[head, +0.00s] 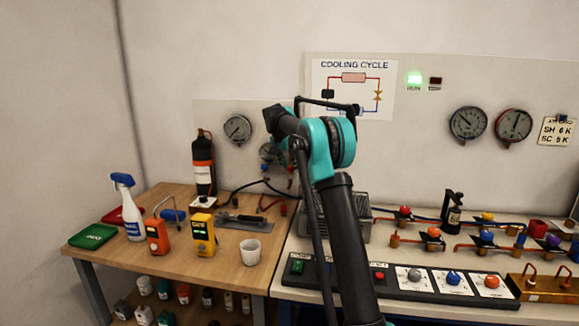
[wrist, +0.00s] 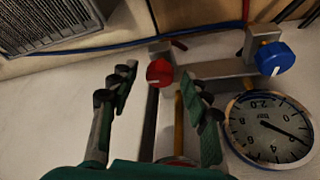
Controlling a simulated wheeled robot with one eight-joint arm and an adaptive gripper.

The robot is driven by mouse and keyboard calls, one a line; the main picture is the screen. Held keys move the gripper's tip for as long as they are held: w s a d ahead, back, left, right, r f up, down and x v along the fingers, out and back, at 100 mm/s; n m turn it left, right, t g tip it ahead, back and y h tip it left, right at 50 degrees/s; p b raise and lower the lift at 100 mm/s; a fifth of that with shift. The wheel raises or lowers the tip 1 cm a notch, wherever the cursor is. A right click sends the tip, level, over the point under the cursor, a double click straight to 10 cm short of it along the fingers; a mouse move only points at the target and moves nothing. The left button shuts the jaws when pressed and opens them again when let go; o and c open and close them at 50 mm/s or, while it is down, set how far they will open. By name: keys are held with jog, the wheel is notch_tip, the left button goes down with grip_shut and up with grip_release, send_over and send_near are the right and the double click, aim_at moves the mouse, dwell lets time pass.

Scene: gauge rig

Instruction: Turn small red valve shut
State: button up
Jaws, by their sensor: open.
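The small red valve knob (head: 291,170) is only a tiny spot beside my arm in the head view. In the wrist view the red knob (wrist: 160,72), with a pale pointer mark, sits at the left end of a grey manifold bar (wrist: 218,68). My gripper (wrist: 160,88) is open, one finger on each side of the red knob's picture position. The knob appears beyond the fingertips, and I see no contact. A blue knob (wrist: 275,58) sits at the bar's right end. In the head view my arm hides the gripper fingers.
A round dial gauge (wrist: 268,130) lies right of my fingers. A grey grille (wrist: 45,22) is at upper left. Bottles, meters and a white cup (head: 249,251) stand on the wooden bench (head: 190,268). Valves and pipes fill the right bench.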

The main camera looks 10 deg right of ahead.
jog(key=shift+r, duration=0.1)
jog(key=v, duration=1.2)
jog(key=shift+s, duration=0.15)
